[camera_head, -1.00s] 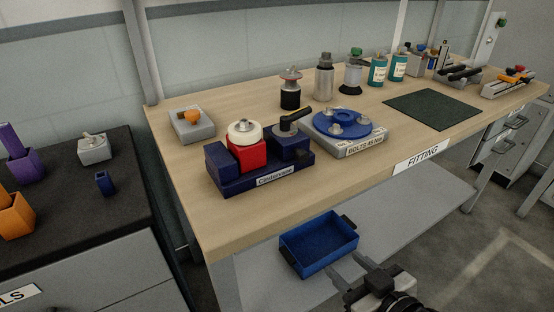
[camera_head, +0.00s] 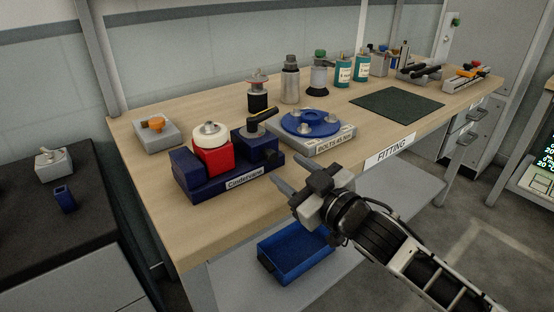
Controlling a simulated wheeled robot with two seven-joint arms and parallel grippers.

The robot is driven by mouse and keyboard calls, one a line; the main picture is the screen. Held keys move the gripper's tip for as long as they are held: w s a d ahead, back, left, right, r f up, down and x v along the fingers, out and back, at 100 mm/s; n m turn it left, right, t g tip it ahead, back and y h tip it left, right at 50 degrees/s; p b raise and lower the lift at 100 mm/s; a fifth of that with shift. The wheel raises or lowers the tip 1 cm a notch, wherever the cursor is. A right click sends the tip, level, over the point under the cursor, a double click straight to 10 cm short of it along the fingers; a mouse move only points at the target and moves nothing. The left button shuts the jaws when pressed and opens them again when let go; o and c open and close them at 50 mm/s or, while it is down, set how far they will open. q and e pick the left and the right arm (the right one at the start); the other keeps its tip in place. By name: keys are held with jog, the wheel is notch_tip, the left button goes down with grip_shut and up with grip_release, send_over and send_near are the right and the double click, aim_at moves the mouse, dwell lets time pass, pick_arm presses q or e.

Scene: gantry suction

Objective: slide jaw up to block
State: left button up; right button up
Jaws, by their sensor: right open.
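A dark blue vise (camera_head: 213,188) with a front label stands on the wooden bench. Its fixed jaw (camera_head: 186,165) is at the left end. A red block (camera_head: 212,157) with a round white piece (camera_head: 210,136) on top sits between the jaws. The sliding jaw (camera_head: 255,147) stands to the right of the block, with a black-handled lever (camera_head: 262,116) on top. A gap between jaw and block is hard to judge from here. My right gripper (camera_head: 281,192) is open and empty, in front and to the right of the vise, fingers pointing left. My left gripper is not seen.
A blue flanged disc (camera_head: 311,123) on a grey plate lies right of the vise. A grey block with an orange knob (camera_head: 157,131) is behind left. Several bottles and cylinders stand behind. A blue bin (camera_head: 296,257) sits on the lower shelf. The dark mat (camera_head: 398,104) is clear.

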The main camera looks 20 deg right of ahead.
aim_at(274, 159)
jog(key=x, duration=0.5)
